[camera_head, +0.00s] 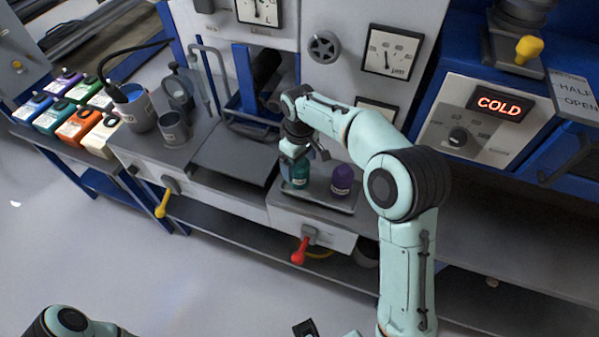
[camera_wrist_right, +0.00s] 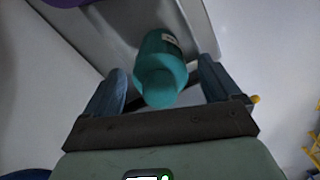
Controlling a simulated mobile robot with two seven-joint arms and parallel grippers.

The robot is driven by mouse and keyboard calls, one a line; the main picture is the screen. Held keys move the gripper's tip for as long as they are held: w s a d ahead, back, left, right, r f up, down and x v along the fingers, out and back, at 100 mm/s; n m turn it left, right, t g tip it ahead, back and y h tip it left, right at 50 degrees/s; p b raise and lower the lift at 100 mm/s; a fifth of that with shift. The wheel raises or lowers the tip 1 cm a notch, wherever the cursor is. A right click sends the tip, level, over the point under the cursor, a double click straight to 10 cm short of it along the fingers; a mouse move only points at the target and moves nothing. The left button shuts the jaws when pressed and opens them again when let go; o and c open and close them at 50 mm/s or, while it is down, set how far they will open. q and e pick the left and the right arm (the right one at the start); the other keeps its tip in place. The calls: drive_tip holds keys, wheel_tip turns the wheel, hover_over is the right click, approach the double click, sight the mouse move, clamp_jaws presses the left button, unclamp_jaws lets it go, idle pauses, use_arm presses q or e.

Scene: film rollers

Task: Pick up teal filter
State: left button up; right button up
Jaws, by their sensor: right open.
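The teal filter (camera_head: 299,181) stands on a small grey tray (camera_head: 318,200) on the bench, partly covered by my right gripper in the head view. My right gripper (camera_head: 302,163) is open and points down over it. In the right wrist view the teal filter (camera_wrist_right: 161,68) shows between the two spread fingers (camera_wrist_right: 160,82), with visible gaps on both sides. A pale label shows on its side. A dark and teal piece (camera_head: 306,328) at the bottom edge of the head view may be my left gripper; its jaws cannot be made out.
A purple filter (camera_head: 343,179) stands close to the right of the teal one on the same tray. A red-handled valve (camera_head: 300,250) is on the front below. A COLD display unit (camera_head: 485,117) is at the right.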

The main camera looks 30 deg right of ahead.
drive_tip(key=c, duration=1.1)
drive_tip(key=shift+o, duration=0.2)
